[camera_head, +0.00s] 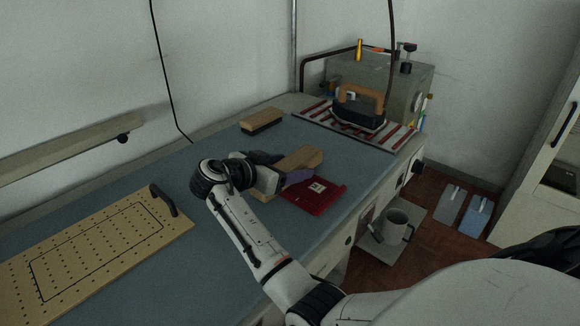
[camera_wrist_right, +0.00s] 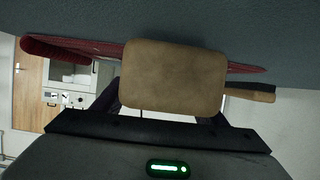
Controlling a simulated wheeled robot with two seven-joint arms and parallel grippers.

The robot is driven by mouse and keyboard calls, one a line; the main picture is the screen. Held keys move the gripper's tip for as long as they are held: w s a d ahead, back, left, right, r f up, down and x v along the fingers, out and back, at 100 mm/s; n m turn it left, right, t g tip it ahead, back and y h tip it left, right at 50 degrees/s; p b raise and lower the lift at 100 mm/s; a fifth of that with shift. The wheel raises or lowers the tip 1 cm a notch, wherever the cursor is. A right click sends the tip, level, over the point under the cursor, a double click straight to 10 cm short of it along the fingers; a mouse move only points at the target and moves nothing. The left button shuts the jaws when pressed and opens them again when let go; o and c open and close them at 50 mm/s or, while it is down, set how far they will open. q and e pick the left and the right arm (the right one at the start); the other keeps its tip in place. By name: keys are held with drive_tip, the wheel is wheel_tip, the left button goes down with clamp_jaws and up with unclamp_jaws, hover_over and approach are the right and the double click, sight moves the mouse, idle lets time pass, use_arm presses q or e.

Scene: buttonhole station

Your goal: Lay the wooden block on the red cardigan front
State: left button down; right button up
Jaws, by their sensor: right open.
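The wooden block (camera_head: 302,157) is light tan and lies at the far left edge of the red cardigan front (camera_head: 318,197). I cannot tell whether it rests on the red cloth. In the right wrist view the block (camera_wrist_right: 173,75) fills the middle, with the red cardigan front (camera_wrist_right: 70,48) behind it. My right gripper (camera_head: 283,170) is open at the block's near end, one dark finger on each side; the block hides the fingertips in the wrist view. Contact with the block cannot be told. My left gripper is not in view.
A wooden brush (camera_head: 262,120) lies farther back. An iron (camera_head: 360,108) stands on a striped mat (camera_head: 320,115) before a grey machine (camera_head: 385,80). A perforated board (camera_head: 85,262) with a black handle lies at left. The blue tabletop (camera_head: 195,285) is clear at the front.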

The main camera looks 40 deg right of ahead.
drive_tip(key=b+v, duration=0.1)
drive_tip(key=v, duration=1)
drive_tip(key=shift+a+r, duration=0.1)
drive_tip(key=shift+a, duration=0.15)
idle(0.7)
